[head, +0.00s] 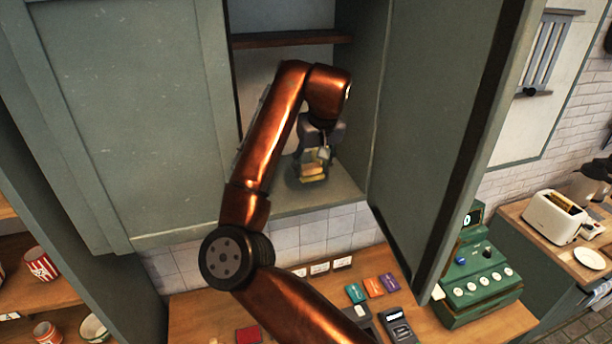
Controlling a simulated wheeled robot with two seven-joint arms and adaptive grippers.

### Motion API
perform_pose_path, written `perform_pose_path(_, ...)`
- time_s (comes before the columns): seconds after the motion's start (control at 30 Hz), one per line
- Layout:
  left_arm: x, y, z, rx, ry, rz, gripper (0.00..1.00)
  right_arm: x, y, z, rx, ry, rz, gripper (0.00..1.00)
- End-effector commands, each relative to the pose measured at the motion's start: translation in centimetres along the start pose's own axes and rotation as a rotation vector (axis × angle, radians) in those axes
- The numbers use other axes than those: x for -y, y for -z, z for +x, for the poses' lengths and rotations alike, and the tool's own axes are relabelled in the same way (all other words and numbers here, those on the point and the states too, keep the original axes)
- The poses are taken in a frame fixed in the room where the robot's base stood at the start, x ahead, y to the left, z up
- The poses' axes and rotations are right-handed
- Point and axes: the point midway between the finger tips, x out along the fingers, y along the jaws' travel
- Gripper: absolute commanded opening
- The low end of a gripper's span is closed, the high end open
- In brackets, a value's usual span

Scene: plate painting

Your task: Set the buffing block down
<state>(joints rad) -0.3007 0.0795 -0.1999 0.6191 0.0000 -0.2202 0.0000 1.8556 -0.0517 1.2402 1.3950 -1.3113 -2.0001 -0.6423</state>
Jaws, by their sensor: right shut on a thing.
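The buffing block (313,177) looks yellowish and small. It sits between the fingers of my right gripper (315,160), which is shut on it and partly hides it. The gripper points down inside the open wall cabinet, over the cabinet's bottom board (345,187). The block is close to that board; I cannot tell whether it touches. My left gripper is out of view.
The open cabinet door (440,120) stands to the right of my arm, and a closed door (130,120) is to the left. An upper shelf (290,39) is above. Below, the counter (200,315) holds coloured packets (373,287) and a green register (480,275).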

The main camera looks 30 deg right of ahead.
Motion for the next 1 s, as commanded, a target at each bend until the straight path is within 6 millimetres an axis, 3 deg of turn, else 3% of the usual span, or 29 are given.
perform_pose_path(0.1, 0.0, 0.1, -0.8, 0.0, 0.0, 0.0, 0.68, 0.5, 0.5, 1.6, 0.0, 0.001, 0.001, 0.28)
perform_pose_path(0.4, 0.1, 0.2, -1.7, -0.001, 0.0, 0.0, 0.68, 1.1, 1.1, 3.8, 0.0, 0.003, 0.0, 0.28)
perform_pose_path(0.6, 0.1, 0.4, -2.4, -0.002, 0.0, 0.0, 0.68, 1.2, 0.0, 6.3, -0.003, 0.002, 0.0, 0.28)
perform_pose_path(0.8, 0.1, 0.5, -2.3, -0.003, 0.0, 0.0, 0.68, 1.1, -0.1, 6.6, -0.003, 0.002, -0.001, 0.28)
perform_pose_path(0.83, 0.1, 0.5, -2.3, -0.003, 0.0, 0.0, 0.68, 1.1, -0.1, 6.7, -0.002, 0.002, 0.0, 0.48)
perform_pose_path(1.0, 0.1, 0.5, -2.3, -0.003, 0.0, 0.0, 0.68, 1.1, -0.1, 6.6, -0.002, 0.002, 0.0, 0.6)
